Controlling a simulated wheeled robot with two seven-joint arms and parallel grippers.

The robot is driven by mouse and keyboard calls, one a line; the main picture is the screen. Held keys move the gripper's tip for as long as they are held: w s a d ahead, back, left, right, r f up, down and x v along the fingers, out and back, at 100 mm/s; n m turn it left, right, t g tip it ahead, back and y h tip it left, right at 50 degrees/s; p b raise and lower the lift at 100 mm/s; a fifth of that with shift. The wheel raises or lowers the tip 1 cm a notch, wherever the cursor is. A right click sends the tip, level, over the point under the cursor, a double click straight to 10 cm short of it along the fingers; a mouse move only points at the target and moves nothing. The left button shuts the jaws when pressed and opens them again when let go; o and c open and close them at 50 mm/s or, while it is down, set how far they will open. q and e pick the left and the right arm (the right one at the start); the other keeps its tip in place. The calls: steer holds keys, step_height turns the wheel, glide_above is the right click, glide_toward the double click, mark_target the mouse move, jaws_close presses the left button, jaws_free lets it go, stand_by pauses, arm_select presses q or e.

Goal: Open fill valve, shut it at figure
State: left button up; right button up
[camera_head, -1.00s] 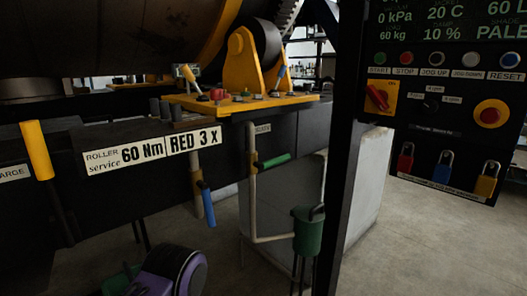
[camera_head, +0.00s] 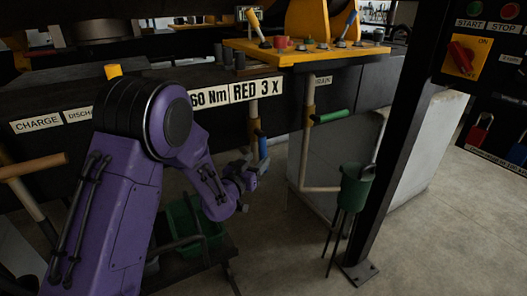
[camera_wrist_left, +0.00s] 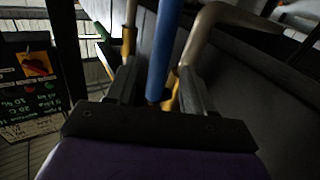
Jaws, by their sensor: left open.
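A valve with a blue lever handle (camera_head: 262,145) sits on a tan pipe under the panel. The handle hangs down, and no label naming this valve can be read. My left gripper (camera_head: 247,174) is at the handle's lower end, with its fingers apart. In the left wrist view the blue handle (camera_wrist_left: 166,45) runs between the two open fingers (camera_wrist_left: 157,88); I cannot tell whether they touch it. A second valve with a green handle (camera_head: 329,116) is on the pipe to the right, beneath a DRAIN label (camera_head: 321,81). My right gripper is out of view.
A green crate (camera_head: 193,222) is below my left arm. A tan handle (camera_head: 35,166) sticks out at far left. Open floor lies in front.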

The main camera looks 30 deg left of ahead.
mark_target(261, 156)
arm_select(q)
steer(key=w, duration=0.5)
steer(key=shift+w+a+p, duration=0.2)
steer(key=shift+w+p, duration=0.05)
steer(key=shift+p, duration=0.1)
